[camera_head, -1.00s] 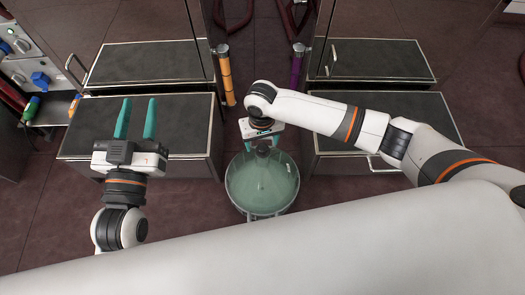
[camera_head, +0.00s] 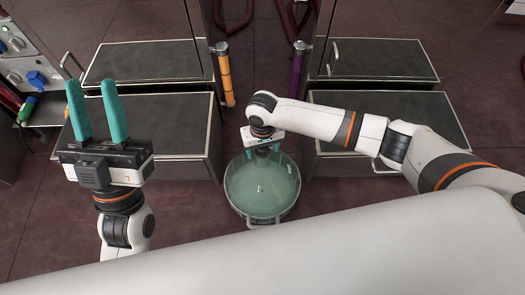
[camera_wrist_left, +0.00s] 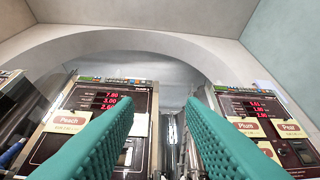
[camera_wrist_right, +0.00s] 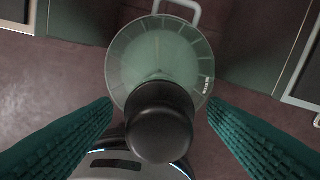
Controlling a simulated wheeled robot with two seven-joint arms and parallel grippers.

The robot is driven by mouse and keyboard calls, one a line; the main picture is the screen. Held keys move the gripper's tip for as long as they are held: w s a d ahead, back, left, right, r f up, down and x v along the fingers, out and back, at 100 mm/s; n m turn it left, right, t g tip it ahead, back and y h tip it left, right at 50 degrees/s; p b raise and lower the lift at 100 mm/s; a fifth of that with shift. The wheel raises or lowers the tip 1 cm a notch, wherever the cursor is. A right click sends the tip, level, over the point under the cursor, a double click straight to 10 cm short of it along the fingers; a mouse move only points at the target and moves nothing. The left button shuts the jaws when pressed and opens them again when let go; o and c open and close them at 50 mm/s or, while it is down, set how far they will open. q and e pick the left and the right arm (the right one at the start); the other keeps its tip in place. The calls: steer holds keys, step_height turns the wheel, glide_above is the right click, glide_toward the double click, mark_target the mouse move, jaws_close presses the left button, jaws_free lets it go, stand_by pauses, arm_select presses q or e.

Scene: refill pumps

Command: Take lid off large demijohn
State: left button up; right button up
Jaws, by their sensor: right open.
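The large demijohn (camera_head: 262,192) is a round, greenish clear vessel standing on the floor between the cabinets. It also shows below the gripper in the right wrist view (camera_wrist_right: 150,62). Its black rounded lid (camera_wrist_right: 160,130) stands large in that view, between the two teal fingers. My right gripper (camera_wrist_right: 160,103) is open, pointing down over the demijohn, with a visible gap between each finger and the lid. In the head view the right wrist hides the lid. My left gripper (camera_head: 92,84) is open and empty, raised at the left, away from the demijohn.
Dark-topped cabinets (camera_head: 160,124) stand left of the demijohn, with others (camera_head: 385,60) to the right. An orange post (camera_head: 225,78) and a purple post (camera_head: 297,65) stand behind. The left wrist view shows pump panels labelled Peach (camera_wrist_left: 70,121), Plum and Pear.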

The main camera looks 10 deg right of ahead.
steer(key=shift+f, duration=0.4)
steer(key=c, duration=1.1)
steer(key=shift+o, duration=0.2)
steer(key=shift+r, duration=0.1)
